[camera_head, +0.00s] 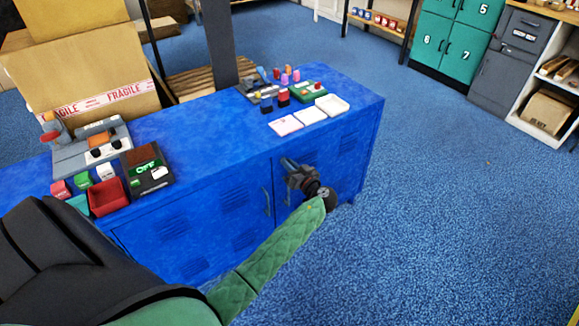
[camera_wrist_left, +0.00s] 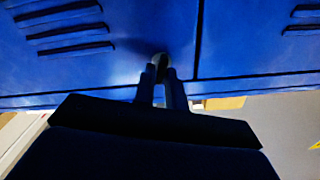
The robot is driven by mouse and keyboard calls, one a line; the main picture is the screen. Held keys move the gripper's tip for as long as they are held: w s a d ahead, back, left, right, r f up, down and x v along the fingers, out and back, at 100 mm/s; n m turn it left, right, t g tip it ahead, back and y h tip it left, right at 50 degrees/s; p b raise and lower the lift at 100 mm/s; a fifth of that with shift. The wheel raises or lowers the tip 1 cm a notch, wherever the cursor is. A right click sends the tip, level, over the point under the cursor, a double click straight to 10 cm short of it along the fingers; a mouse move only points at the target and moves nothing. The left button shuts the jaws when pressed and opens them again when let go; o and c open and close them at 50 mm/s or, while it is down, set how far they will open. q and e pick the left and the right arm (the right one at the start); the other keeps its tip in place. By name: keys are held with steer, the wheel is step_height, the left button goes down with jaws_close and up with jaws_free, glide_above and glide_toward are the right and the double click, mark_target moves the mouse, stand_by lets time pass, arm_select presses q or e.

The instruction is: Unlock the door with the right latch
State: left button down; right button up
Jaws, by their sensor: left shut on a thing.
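The blue cabinet (camera_head: 200,205) has two louvred front doors that look closed. The left door has an upright grey handle (camera_head: 267,201) near the middle seam. My left gripper (camera_head: 292,168) is at the right door (camera_head: 345,160), close to the seam. In the left wrist view, the left gripper's two fingers (camera_wrist_left: 161,80) are shut around a small grey latch or handle piece (camera_wrist_left: 160,61) on the blue door face. The fingers and wrist hide most of that piece, and I cannot tell its turn angle. My right gripper is not in view.
The cabinet top holds a control box (camera_head: 92,150), a red bin (camera_head: 108,196), a dark panel marked OFF (camera_head: 147,170), white trays (camera_head: 310,115) and several small coloured items. A cardboard box (camera_head: 80,70) stands behind. Blue floor (camera_head: 450,220) to the right is clear.

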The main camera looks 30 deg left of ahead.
arm_select(q)
steer(key=shift+w+d+f+m+p, duration=0.1)
steer(key=shift+m+p, duration=0.55)
steer(key=shift+m, duration=1.8)
steer(key=shift+w+f+m+p, duration=0.15)
steer(key=shift+m+p, duration=0.45)
steer(key=shift+m, duration=1.8)
steer(key=shift+w+d+f+m+p, duration=0.1)
steer(key=shift+m+p, duration=0.55)
steer(key=shift+m, duration=1.8)
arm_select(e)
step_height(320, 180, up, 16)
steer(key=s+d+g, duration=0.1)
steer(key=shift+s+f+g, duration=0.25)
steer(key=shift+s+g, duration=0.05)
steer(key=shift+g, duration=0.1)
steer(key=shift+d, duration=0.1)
arm_select(q)
steer(key=c, duration=1.5)
jaws_free()
steer(key=shift+c, duration=0.2)
steer(key=shift+s, duration=0.1)
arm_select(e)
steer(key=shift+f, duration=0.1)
